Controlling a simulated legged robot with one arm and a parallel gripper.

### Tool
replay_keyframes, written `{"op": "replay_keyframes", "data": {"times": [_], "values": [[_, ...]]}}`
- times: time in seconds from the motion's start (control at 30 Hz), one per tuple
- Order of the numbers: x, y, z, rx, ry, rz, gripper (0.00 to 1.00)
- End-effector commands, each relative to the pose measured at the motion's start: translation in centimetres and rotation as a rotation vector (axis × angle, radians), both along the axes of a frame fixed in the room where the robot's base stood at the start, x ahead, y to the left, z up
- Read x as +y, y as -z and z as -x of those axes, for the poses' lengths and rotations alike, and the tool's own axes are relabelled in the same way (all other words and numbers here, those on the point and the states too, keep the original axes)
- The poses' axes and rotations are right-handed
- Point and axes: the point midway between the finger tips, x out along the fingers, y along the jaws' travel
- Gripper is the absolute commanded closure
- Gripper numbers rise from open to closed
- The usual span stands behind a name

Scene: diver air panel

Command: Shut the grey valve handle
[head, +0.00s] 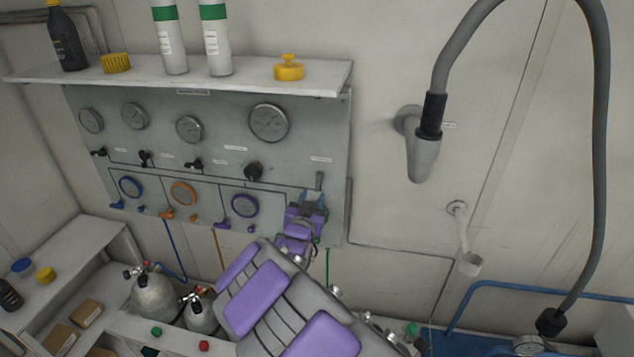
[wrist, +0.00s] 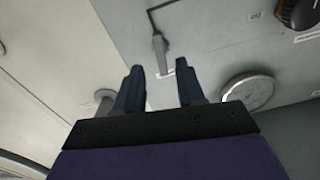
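The grey valve handle (head: 319,181) is a small lever at the right end of the grey panel (head: 335,140), below a small label. In the head view it stands roughly upright just above my gripper (head: 309,204), which partly covers the area around its base. In the wrist view the handle (wrist: 160,52) shows in the gap between the two dark blue fingertips of my gripper (wrist: 160,67), at the end of a black line. The fingers are apart with nothing held. Whether a finger touches the handle cannot be told.
Gauges (head: 268,122), black knobs (head: 253,171) and coloured ring dials (head: 244,205) cover the panel left of my gripper. A shelf (head: 200,80) with bottles juts out above. A grey hose (head: 601,150) hangs at right. Cylinders (head: 155,295) stand at lower left.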

Motion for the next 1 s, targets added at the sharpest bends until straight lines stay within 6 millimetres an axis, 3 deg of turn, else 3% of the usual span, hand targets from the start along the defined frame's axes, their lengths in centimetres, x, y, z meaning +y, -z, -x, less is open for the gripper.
{"op": "replay_keyframes", "data": {"times": [0.2, 0.5, 1.0], "values": [[-0.5, 0.1, -3.5, 0.003, 0.001, -0.003, 0.61], [-1.1, 0.1, -6.8, 0.003, 0.000, -0.001, 0.61], [-1.3, 0.0, -7.7, 0.001, -0.001, 0.001, 0.64]]}}
